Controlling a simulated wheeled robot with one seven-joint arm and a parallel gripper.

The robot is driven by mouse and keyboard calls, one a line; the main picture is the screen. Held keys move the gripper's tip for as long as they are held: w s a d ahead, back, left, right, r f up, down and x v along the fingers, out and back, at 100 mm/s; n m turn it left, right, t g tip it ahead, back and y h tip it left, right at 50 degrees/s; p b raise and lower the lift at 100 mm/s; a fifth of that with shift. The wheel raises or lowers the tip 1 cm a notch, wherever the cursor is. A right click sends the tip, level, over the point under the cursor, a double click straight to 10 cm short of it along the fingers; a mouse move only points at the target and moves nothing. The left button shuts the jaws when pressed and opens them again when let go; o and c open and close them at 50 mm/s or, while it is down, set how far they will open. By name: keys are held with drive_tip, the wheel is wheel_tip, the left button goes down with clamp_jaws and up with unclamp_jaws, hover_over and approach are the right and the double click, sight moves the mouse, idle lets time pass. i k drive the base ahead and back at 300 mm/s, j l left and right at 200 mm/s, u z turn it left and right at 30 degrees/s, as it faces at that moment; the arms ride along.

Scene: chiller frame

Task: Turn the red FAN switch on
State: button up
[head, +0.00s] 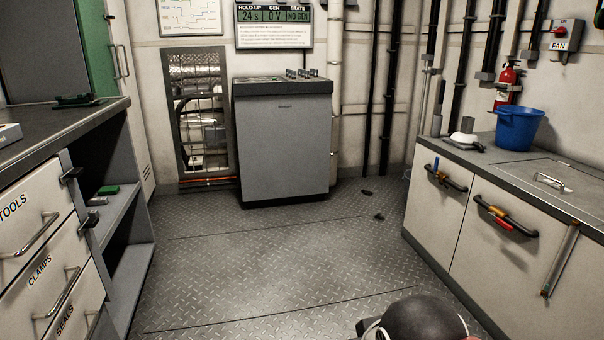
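The red FAN switch (557,31) is a small red knob on a grey box on the wall at the upper right. A white plate reading FAN (560,45) sits just below the knob, and small lettering shows at the top of the box. The knob is too small to tell which way it is set. My gripper is not in view. A dark rounded part at the bottom edge seems to be a link of my arm, well apart from the switch.
A counter (466,157) stands below the switch, with a blue bucket (518,130) on it. A red extinguisher (507,84) hangs behind. A grey cabinet (284,145) stands at the back, drawers (28,225) at left. The middle floor (270,250) is mostly clear.

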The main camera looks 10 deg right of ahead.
sight(560, 32)
drive_tip(key=i+z, duration=0.1)
drive_tip(key=i, duration=0.65)
drive_tip(key=i+z, duration=0.1)
drive_tip(key=i, duration=0.65)
drive_tip(key=i+j+z, duration=0.1)
drive_tip(key=i, duration=0.65)
drive_tip(key=j, duration=0.1)
